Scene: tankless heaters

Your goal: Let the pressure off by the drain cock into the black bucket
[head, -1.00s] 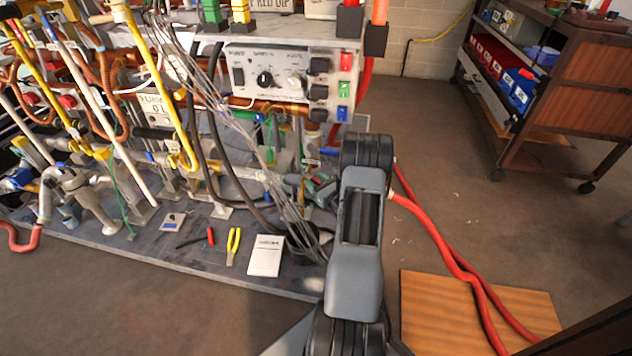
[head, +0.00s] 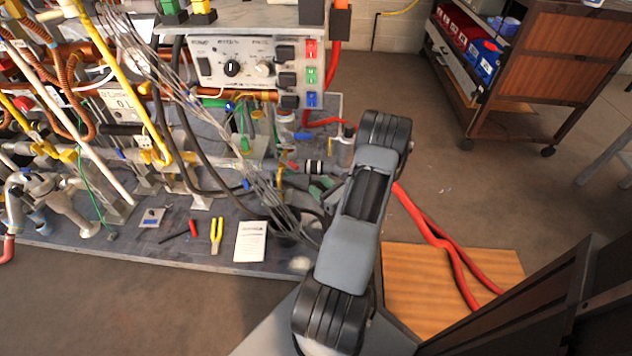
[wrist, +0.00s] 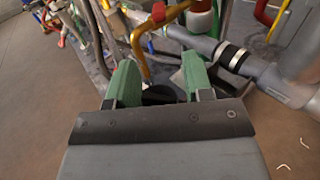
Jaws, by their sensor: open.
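My gripper (wrist: 158,76) is open, with its two green fingers apart and nothing held between them. In the head view its green fingers (head: 321,187) show partly behind my arm, low at the right end of the bench rig. A bent brass pipe (wrist: 139,45) comes down just beyond the fingers in the wrist view. A small red part (wrist: 158,13) sits on the brass piece above it; I cannot tell whether this is the drain cock. A dark, rounded thing (wrist: 160,93) shows between the fingers, perhaps the black bucket, mostly hidden.
A grey pipe with black bands (wrist: 235,58) runs close to the right finger. Loose grey wires (head: 255,185) hang left of my gripper. Red hoses (head: 440,240) cross a wooden board (head: 400,265). A brown cart (head: 530,60) stands behind.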

